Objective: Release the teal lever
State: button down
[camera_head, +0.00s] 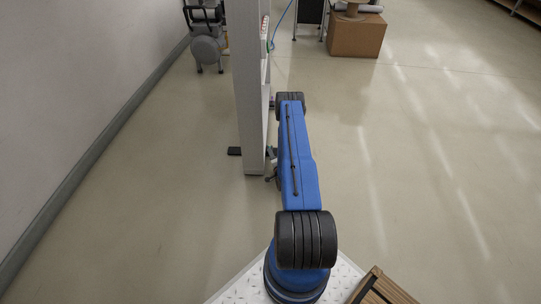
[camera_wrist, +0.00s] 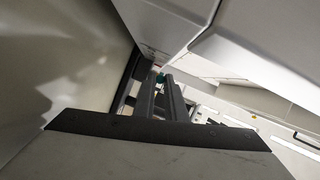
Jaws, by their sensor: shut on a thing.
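The teal lever (camera_wrist: 160,77) shows as a small teal patch at the fingertips in the wrist view, below a white panel. My gripper (camera_wrist: 163,84) reaches up to it with its two dark fingers close together, shut on the lever. The fingers cover most of the lever, so its full shape and angle are hidden. In the head view my blue arm stretches forward along the right side of a tall white upright unit (camera_head: 248,95). The arm and the unit hide most of my gripper and the lever there.
A grey wall (camera_head: 70,90) runs along the left. A cardboard box (camera_head: 357,37) and a grey machine (camera_head: 207,48) stand at the back. The floor at right is open.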

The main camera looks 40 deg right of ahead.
jog(key=n+y, duration=0.1)
jog(key=y, duration=0.1)
jog(key=d+n+t+y, duration=0.1)
jog(key=s+d+n+y, duration=0.1)
jog(key=n+y, duration=0.1)
jog(key=shift+d+t+y, duration=0.25)
jog(key=shift+t+y, duration=0.05)
jog(key=shift+t, duration=0.1)
jog(key=shift+s+d+n+g+y, duration=0.1)
jog(key=shift+d+n+y, duration=0.3)
jog(key=shift+n+y, duration=0.5)
jog(key=shift+d+n+g+y, duration=0.1)
jog(key=shift+d+n+y, duration=0.4)
jog(key=shift+y, duration=0.75)
jog(key=shift+s+d+n+g+y, duration=0.1)
jog(key=shift+d+n+y, duration=0.25)
jog(key=shift+n+y, duration=0.6)
jog(key=shift+y, duration=0.3)
jog(key=c, duration=1.8)
grip_release()
jog(key=v, duration=1.7)
jog(key=shift+s, duration=0.15)
